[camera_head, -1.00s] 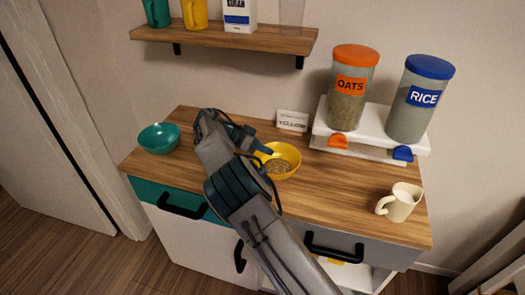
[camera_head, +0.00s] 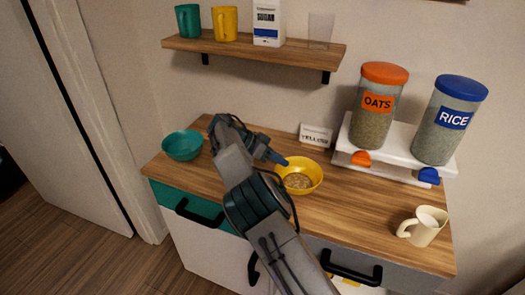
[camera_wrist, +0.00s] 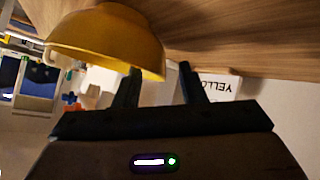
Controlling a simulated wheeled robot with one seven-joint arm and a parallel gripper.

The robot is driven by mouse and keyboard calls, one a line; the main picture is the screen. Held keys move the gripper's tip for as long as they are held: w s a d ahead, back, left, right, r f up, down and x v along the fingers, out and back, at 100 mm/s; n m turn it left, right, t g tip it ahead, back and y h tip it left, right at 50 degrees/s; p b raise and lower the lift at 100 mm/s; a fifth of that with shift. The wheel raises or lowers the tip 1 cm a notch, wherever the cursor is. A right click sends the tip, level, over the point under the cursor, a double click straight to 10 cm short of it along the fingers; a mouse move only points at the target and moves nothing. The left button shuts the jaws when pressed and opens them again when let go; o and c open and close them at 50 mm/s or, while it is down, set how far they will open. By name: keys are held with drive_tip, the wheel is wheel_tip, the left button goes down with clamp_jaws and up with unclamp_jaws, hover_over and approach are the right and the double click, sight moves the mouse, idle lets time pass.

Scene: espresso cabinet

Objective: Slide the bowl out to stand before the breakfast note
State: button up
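The yellow bowl (camera_head: 314,181) holds grain and stands upright on the wooden counter. The breakfast note (camera_head: 316,135), a small white card, stands behind it near the wall; in the wrist view the card (camera_wrist: 218,87) reads "YELLOW" upside down. My gripper (camera_head: 283,161) is low over the counter at the bowl's back left rim.
A teal bowl (camera_head: 183,146) stands at the counter's left. A white rack (camera_head: 397,160) with oats (camera_head: 373,128) and rice (camera_head: 440,144) containers is at the back right. A cream jug (camera_head: 428,229) stands front right. A shelf (camera_head: 255,48) hangs above. The counter right of the bowl is clear.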

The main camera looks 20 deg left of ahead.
drive_tip(key=p+v, duration=0.6)
drive_tip(key=v, duration=0.2)
drive_tip(key=shift+a+r, duration=0.15)
drive_tip(key=shift+r, duration=0.15)
drive_tip(key=shift+s+a+p, duration=0.1)
drive_tip(key=shift+s+p, duration=0.1)
drive_tip(key=shift+p, duration=0.1)
idle(0.3)
